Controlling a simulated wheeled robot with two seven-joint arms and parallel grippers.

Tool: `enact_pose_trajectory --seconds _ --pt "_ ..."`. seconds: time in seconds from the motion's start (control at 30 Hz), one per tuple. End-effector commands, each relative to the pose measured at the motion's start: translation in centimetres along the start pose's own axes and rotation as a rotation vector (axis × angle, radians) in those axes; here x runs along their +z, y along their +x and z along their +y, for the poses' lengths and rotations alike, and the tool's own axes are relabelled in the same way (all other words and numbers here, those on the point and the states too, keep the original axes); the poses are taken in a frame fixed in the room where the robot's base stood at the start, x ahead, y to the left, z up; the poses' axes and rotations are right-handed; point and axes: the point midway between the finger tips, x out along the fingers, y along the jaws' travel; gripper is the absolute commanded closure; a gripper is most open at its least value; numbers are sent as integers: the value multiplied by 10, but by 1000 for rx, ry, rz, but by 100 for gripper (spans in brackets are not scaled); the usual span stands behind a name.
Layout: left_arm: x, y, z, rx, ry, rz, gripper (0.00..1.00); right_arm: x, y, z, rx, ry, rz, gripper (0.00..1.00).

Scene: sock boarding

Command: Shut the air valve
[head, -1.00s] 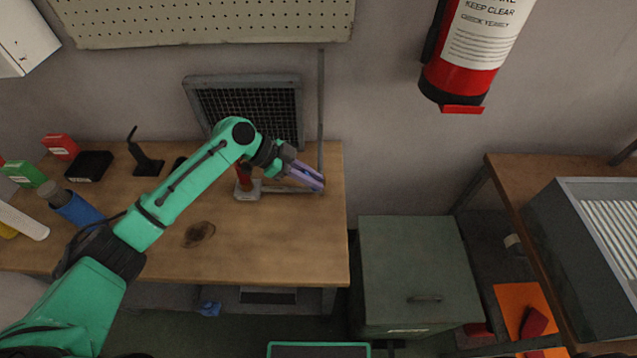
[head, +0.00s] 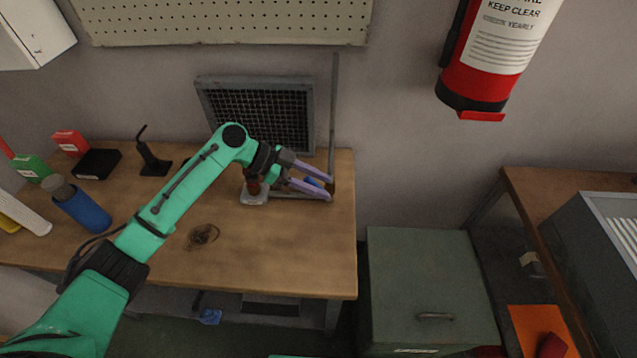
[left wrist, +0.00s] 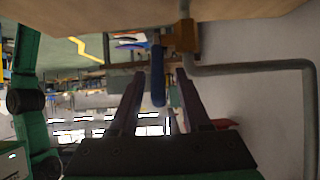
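The air valve has a brass-coloured body (left wrist: 184,36) on a grey pipe and a blue lever (left wrist: 157,75), which hangs down in the left wrist view. In the head view the blue lever (head: 312,182) shows as a small patch between my fingers, near the foot of the upright pipe at the bench's back right. My left gripper (head: 329,190) is open, its fingers spread on either side of the lever. It also shows in the left wrist view (left wrist: 161,72), with gaps beside the lever. The lever's contact with either finger cannot be made out. My right gripper is not in view.
A red and grey fitting (head: 254,191) stands on the wooden bench (head: 270,255) beside my left wrist. The grey pipe (left wrist: 250,68) runs along and bends beside the valve. A meshed grille (head: 285,118) is on the wall behind. Bottles and boxes stand at the bench's left.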

Motion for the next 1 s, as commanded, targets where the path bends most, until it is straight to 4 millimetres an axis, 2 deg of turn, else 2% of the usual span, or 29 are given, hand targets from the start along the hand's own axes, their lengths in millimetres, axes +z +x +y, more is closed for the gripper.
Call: enact_pose_trajectory --seconds 0.17,0.27,0.37,0.6,0.7,0.83,1.0 --pt "2 -1 0 1 -1 -1 52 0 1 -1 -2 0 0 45" --pt "3 -12 0 0 -1 -3 52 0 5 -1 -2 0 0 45" --pt "5 -35 0 -3 0 -4 52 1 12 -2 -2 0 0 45" --pt "4 -106 -1 -4 -1 -2 52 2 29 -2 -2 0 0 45" --pt "3 -129 0 -3 0 0 52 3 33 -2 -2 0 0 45" --pt "1 -144 0 -1 0 0 52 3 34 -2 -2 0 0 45" --pt "0 -146 0 1 0 0 52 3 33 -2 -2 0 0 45"
